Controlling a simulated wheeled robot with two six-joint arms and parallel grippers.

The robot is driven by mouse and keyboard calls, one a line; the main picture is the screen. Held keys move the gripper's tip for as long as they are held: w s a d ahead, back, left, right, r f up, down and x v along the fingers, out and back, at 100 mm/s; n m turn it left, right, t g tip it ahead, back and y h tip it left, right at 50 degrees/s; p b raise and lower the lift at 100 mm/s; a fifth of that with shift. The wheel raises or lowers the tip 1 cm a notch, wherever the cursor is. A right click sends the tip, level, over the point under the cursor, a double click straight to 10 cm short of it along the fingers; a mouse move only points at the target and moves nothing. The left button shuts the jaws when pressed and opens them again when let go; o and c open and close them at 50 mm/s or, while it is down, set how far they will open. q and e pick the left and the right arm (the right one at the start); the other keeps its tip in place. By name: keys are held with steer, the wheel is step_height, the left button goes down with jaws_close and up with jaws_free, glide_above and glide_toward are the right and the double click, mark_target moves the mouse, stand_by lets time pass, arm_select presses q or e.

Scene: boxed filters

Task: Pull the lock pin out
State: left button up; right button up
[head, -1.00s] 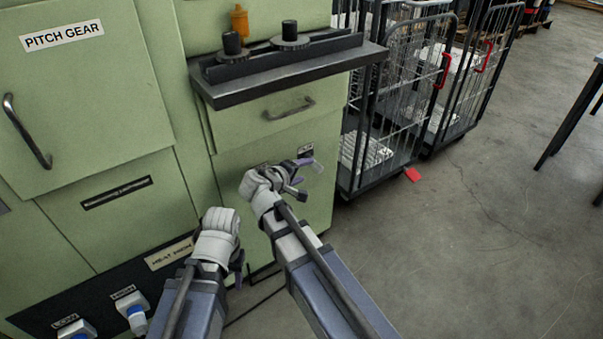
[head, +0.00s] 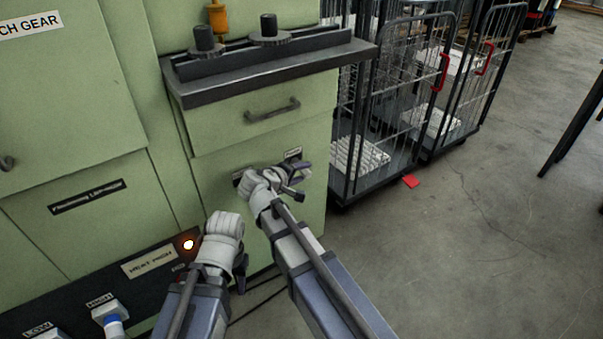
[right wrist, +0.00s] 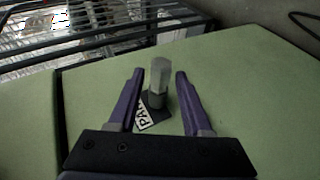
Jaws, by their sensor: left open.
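A grey faceted pin (right wrist: 159,80) on a dark square base stands out from the green panel in the right wrist view. A white label (right wrist: 147,118) beside it shows the letters "PA", partly hidden by a finger. My right gripper (head: 296,180) is open at the cabinet's lower right front. In the right wrist view its two purple fingers (right wrist: 160,88) lie on either side of the pin, with gaps to both. The pin cannot be made out in the head view. My left gripper (head: 241,272) is open and empty, low in front of the cabinet.
A drawer with a dark handle (head: 272,110) and a dark shelf (head: 270,75) are above my right gripper. Wire cage trolleys (head: 400,100) stand right of the cabinet.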

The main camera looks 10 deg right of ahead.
jaws_close()
steer(key=shift+s, duration=0.15)
stand_by(0.4)
steer(key=shift+s+d, duration=0.15)
steer(key=shift+s, duration=0.2)
steer(key=shift+s+d, duration=0.25)
steer(key=shift+s, duration=0.4)
steer(key=shift+s+d, duration=0.25)
steer(key=shift+s, duration=0.4)
steer(key=shift+s+d, duration=0.2)
steer(key=shift+s, duration=0.45)
steer(key=shift+s+d, duration=0.25)
steer(key=shift+s, duration=0.4)
